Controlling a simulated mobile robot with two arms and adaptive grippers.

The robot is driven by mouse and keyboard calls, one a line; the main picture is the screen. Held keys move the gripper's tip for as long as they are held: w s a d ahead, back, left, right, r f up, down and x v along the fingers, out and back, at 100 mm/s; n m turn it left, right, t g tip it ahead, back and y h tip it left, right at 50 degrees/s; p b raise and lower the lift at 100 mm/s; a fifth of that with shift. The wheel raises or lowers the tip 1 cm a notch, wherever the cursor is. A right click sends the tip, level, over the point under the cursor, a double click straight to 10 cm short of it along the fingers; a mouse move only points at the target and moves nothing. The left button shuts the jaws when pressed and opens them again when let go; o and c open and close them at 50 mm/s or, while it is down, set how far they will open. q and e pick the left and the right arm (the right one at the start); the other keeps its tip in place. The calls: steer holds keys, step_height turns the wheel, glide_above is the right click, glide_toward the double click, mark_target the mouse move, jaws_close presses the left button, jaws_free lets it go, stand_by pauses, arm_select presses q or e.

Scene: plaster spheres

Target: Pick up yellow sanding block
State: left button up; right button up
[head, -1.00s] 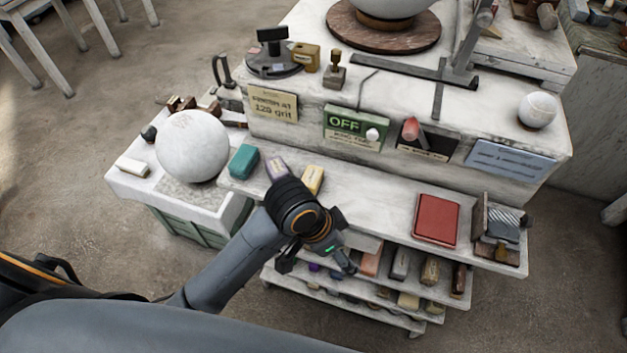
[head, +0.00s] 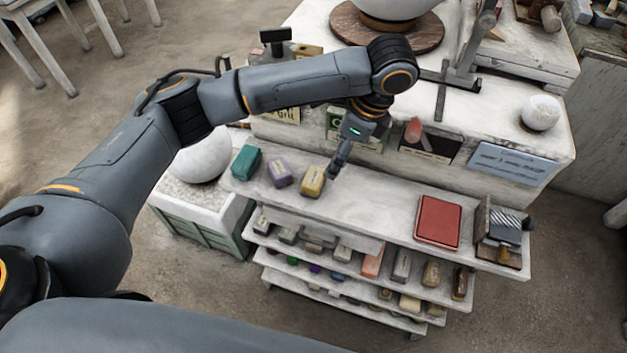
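The yellow sanding block (head: 312,182) sits on the white front ledge, at the right end of a row with a purple block (head: 280,173) and a teal block (head: 246,162). My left gripper (head: 334,174) hangs fingers-down just to the right of the yellow block, at about its upper right edge. Its fingers are seen edge-on and look bunched together, so I cannot tell how far apart they are or whether they touch the block. The yellow block appears to rest on the ledge. My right gripper is not in view.
Several blocks fill the lower shelves (head: 372,260). A white sphere (head: 204,156) is at the left, partly behind my arm. The ledge between yellow and red blocks is clear.

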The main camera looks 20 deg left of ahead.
mark_target(316, 178)
arm_select(q)
steer(key=x, duration=0.2)
steer(key=p+x, duration=0.1)
steer(key=x, duration=0.2)
steer(key=a+x, duration=0.1)
steer(key=x, duration=0.2)
steer(key=shift+w+r+p, duration=0.1)
steer(key=shift+w+p, duration=0.1)
steer(key=shift+p, duration=0.15)
steer(key=shift+a+f, duration=0.1)
steer(key=shift+f, duration=0.15)
steer(key=p+x, duration=0.2)
steer(key=x, duration=0.1)
steer(key=shift+w+a+f, duration=0.2)
steer(key=shift+w+a, duration=0.05)
steer(key=shift+a, duration=0.15)
steer(key=shift+a+f, duration=0.15)
steer(key=shift+f, duration=0.35)
steer(key=c, duration=1.2)
